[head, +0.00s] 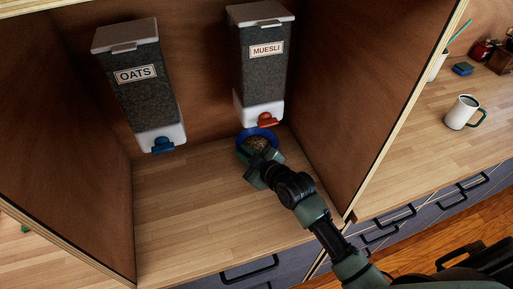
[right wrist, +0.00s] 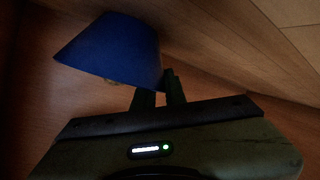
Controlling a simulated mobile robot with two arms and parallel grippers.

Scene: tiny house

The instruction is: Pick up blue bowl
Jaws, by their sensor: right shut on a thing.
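The blue bowl (head: 262,131) stands beneath the muesli dispenser (head: 263,70) in the open cabinet, with grainy brown contents inside. My right gripper (head: 250,160) reaches in from the lower right and is shut on the near side of the bowl's rim. In the right wrist view the bowl (right wrist: 110,45) shows as a blue tapered wall, and its edge lies between the two fingertips (right wrist: 160,88). The arm and gripper hide part of the bowl's near side. My left gripper is not in view.
An oats dispenser (head: 139,95) with a blue knob hangs to the left. The cabinet's wooden side panels (head: 365,110) stand close on both sides. The cabinet floor (head: 190,215) is clear at left and front. A white mug (head: 461,112) stands on the right counter.

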